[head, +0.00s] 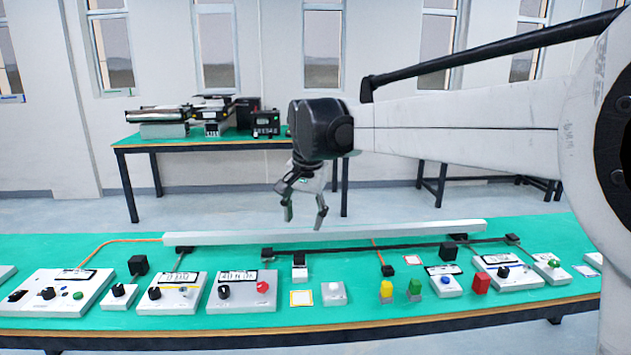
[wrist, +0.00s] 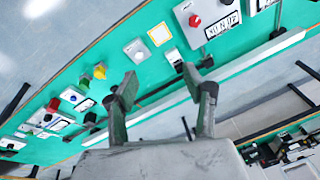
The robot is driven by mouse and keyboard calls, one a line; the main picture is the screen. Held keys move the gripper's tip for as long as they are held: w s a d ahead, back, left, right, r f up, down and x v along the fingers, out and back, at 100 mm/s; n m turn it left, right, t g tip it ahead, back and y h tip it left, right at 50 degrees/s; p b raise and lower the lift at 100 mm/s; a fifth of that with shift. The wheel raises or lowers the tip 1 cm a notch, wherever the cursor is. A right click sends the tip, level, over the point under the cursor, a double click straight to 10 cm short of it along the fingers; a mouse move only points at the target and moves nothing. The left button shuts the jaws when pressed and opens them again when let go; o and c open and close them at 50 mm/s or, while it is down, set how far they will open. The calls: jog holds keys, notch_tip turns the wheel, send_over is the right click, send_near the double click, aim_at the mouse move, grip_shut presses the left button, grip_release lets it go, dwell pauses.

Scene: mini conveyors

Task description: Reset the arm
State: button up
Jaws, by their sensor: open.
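My gripper (head: 304,212) hangs at the end of my arm in the middle of the head view, above and behind the long white rail on the green table. Its two fingers are apart with nothing between them. In the wrist view my gripper (wrist: 163,92) also shows with its fingers spread, and the green table (wrist: 100,50) lies below it at a slant. My arm reaches in from the right side of the head view, about level.
The green table (head: 130,262) carries white control boxes, such as one with a red button (head: 241,290), plus yellow and green parts (head: 386,290) and a red block (head: 481,283). A long white rail (head: 320,234) runs along its back. A second table (head: 180,142) with machines stands behind.

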jog(key=s+d+n+t, duration=0.1)
jog(key=s+d+t, duration=0.1)
jog(key=s+d, duration=1.2)
jog(key=s+d+f, duration=0.3)
jog(key=s, duration=0.2)
jog(key=s+d+f+n+t, duration=0.1)
jog(key=s+d+f, duration=0.1)
jog(key=s, duration=0.4)
jog(key=s+d+f+n+t+h, duration=0.1)
jog(key=s+d+f, duration=0.2)
jog(key=s, duration=0.3)
jog(key=shift+s+d+f+p, duration=0.2)
jog(key=shift+d+f+p, duration=0.15)
jog(key=shift+f, duration=0.15)
